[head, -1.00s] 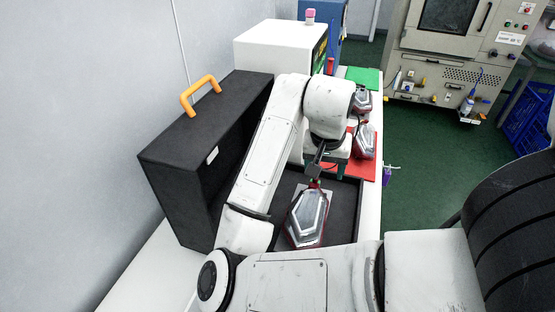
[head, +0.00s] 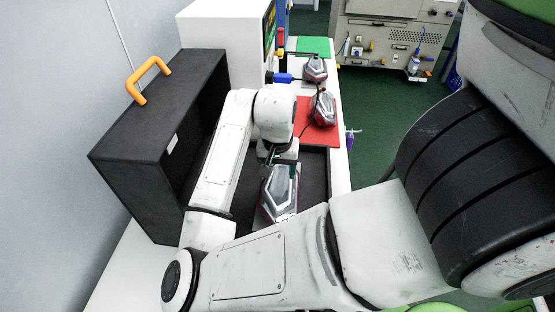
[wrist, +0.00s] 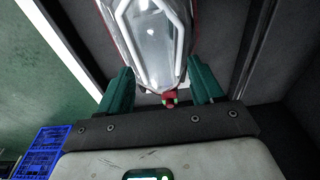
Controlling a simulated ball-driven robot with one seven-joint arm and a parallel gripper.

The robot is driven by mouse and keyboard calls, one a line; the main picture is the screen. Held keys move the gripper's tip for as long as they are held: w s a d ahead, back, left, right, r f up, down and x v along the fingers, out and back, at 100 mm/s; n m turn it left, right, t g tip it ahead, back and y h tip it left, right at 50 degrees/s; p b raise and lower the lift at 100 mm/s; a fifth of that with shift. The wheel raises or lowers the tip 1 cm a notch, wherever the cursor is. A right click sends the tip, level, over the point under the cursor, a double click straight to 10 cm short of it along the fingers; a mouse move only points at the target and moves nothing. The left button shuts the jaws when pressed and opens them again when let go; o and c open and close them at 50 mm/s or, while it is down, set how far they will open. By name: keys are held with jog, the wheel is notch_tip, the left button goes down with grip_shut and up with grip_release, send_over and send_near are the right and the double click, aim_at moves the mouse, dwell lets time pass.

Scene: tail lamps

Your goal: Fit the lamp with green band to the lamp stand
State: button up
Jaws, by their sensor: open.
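I cannot make out the lamp stand.
A white box (head: 226,40) is behind. The red mat (head: 327,136) and green mat (head: 314,45) lie along the white table (head: 339,175). Blue crates (wrist: 46,150) stand on the floor.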

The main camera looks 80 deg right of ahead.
jog(key=shift+f, duration=0.5)
grip_shut()
dwell(0.8)
